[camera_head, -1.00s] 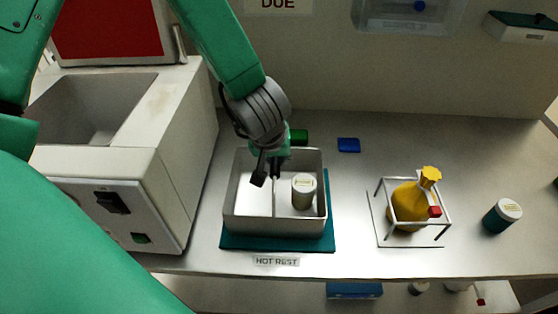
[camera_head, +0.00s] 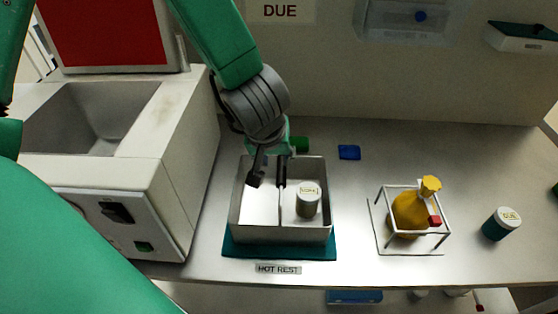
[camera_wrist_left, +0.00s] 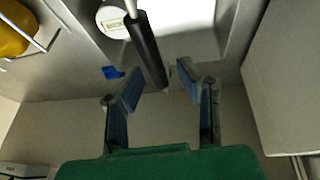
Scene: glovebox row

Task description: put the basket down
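The basket (camera_head: 285,236) is a grey open metal box with a thin upright handle post and dark grip (camera_head: 282,172). It appears to rest on the teal mat (camera_head: 280,252), near its right edge. A white-capped jar (camera_head: 308,200) stands inside; it also shows in the left wrist view (camera_wrist_left: 113,22). My left gripper (camera_head: 269,170) is over the basket, beside the top of the grip. In the left wrist view its fingers (camera_wrist_left: 158,90) are spread, with the dark grip (camera_wrist_left: 148,50) reaching toward the gap and clear space on both sides. My right gripper is out of view.
A white machine (camera_head: 180,190) with an open well stands close left of the basket. A "HOT REST" label (camera_head: 278,269) lies in front of the mat. A yellow bottle in a wire frame (camera_head: 410,215), a teal jar (camera_head: 500,224) and a blue block (camera_head: 349,152) are to the right.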

